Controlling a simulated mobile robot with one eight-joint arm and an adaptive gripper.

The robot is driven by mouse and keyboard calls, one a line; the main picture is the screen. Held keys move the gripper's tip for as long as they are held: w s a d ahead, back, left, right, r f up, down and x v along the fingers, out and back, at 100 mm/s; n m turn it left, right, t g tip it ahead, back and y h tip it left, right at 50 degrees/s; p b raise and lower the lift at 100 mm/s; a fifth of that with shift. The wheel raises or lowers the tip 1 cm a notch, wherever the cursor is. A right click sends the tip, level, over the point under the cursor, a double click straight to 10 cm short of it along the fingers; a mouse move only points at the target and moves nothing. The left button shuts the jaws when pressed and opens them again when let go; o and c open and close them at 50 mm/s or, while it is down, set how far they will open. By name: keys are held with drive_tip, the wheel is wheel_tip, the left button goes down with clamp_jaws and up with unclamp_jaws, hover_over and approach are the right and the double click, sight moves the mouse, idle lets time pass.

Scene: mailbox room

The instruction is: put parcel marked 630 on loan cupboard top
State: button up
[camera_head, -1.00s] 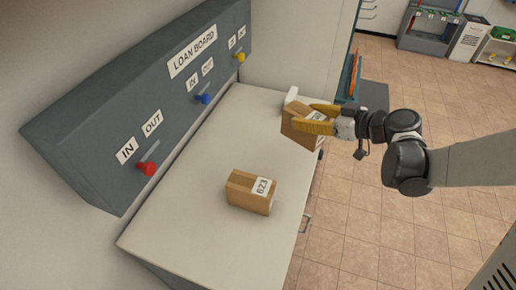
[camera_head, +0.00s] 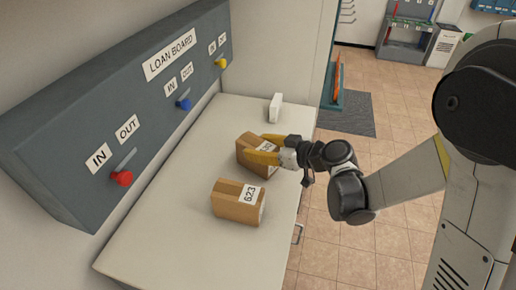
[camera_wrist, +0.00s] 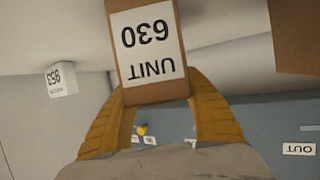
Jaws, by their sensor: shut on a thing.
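The parcel marked 630 (camera_wrist: 148,20) is a brown box with a white label, upside down in the wrist view. My gripper (camera_head: 262,150) has its yellow fingers shut on this parcel, which also shows in the head view (camera_head: 250,143). The parcel is over the white loan cupboard top (camera_head: 165,215), behind the other box. I cannot tell whether its underside touches the top. In the wrist view my gripper's fingers (camera_wrist: 158,100) lie on both sides of the box.
A brown parcel marked 623 (camera_head: 238,202) stands on the top in front of the held parcel. A small white box (camera_head: 275,107) stands near the far end. The grey loan board (camera_head: 120,100) with red, blue and yellow levers rises along the left. The front of the top is clear.

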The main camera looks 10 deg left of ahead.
drive_tip(key=shift+f, duration=0.1)
drive_tip(key=o, duration=1.4)
drive_tip(key=shift+d+r, duration=0.1)
drive_tip(key=shift+r, duration=0.15)
drive_tip(key=s+d+r+m+h+p, duration=0.1)
drive_tip(key=s+d+r+m+h, duration=0.2)
drive_tip(key=s+d, duration=0.3)
drive_tip(key=s+d+r+m+h+p, duration=0.1)
drive_tip(key=s+d+r+m+h, duration=0.2)
drive_tip(key=d, duration=0.9)
drive_tip(key=s+d+r+m+h+p, duration=0.1)
drive_tip(key=s+d+r+m+h, duration=0.2)
drive_tip(key=s+d+m+h, duration=0.2)
drive_tip(key=shift+s+d+r+m+h, duration=0.15)
drive_tip(key=shift+s+d, duration=0.5)
drive_tip(key=shift+s, duration=0.4)
drive_tip(key=shift+s+d+f+m+h, duration=0.1)
drive_tip(key=shift+s+d, duration=0.5)
drive_tip(key=shift+s, duration=0.45)
drive_tip(key=shift+s+d+r+m+h, duration=0.15)
drive_tip(key=shift+s+d, duration=0.5)
drive_tip(key=shift+s, duration=0.4)
